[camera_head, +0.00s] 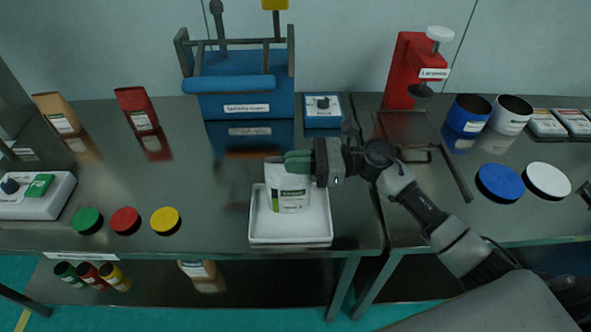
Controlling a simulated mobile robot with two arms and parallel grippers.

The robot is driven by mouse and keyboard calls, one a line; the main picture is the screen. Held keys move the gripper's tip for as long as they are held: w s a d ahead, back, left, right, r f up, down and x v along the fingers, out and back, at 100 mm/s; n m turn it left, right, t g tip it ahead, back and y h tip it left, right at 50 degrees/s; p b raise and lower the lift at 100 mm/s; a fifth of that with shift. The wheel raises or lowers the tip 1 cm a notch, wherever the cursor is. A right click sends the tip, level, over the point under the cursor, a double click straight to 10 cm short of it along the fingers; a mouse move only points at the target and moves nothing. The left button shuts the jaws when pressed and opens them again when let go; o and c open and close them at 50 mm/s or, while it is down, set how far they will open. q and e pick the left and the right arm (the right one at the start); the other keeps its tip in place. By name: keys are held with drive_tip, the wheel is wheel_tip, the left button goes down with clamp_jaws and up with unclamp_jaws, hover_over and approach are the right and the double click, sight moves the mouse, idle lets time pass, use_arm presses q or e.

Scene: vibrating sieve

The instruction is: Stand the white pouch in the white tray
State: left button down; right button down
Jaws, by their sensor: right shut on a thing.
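The white pouch (288,197) has a green label band and is upright over the white tray (291,241). Its lower edge appears inside the tray's walls; I cannot tell whether it touches the tray floor. My right gripper (299,164) comes in from the right and is shut on the pouch's top edge. The tray sits near the front edge of the steel table. My left gripper is not in view.
A blue sieving machine (245,104) and a small blue-fronted box (323,111) stand behind the tray. Green, red and yellow lids (125,221) lie to the left. Brown (57,114) and red (137,109) pouches stand farther back. A red press (412,70) stands right.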

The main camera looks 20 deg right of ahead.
drive_tip(key=shift+w+d+f, duration=0.15)
drive_tip(key=shift+w+f, duration=0.15)
drive_tip(key=shift+w, duration=0.25)
drive_tip(key=shift+f, duration=0.3)
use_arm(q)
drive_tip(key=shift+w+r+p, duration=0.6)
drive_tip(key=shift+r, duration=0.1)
use_arm(e)
wheel_tip(320, 180, down, 3)
drive_tip(key=shift+f, duration=0.2)
drive_tip(key=shift+f+b, duration=0.2)
drive_tip(key=shift+b, duration=0.1)
drive_tip(key=c, duration=1.3)
unclamp_jaws()
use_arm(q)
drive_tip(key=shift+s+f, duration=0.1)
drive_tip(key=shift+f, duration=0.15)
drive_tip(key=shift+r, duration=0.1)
use_arm(e)
drive_tip(key=shift+r, duration=0.15)
